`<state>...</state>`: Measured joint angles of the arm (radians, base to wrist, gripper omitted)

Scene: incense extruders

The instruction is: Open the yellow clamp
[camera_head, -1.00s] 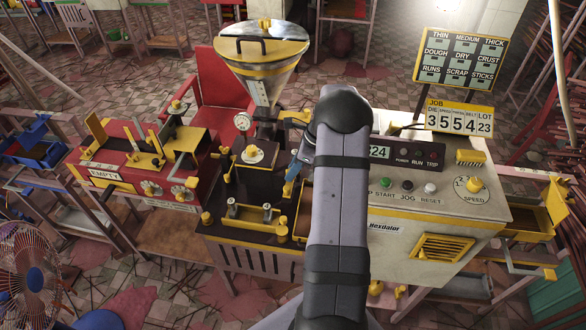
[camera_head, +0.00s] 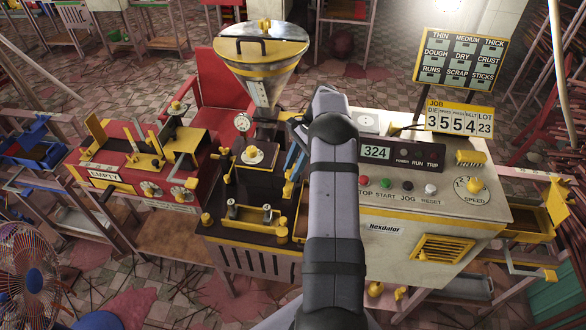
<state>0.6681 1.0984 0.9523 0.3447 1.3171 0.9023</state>
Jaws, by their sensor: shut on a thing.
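The dark extruder block (camera_head: 255,185) with yellow trim stands at the centre, under the hopper. Yellow clamp parts show on its right side, close to my arm; a small upright yellow piece (camera_head: 288,189) is visible there. My gripper (camera_head: 294,158) shows only as a narrow blue and grey part beside the block, left of my forearm. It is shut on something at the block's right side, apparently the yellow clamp. The fingertips and the contact are mostly hidden, and the clamp's exact position cannot be told.
A steel hopper (camera_head: 262,60) rises behind the block. A red machine (camera_head: 140,165) marked EMPTY stands at left. The white control cabinet (camera_head: 430,215) with buttons and a display reading 324 is at right. A yellow-edged drawer (camera_head: 527,215) sticks out beyond it.

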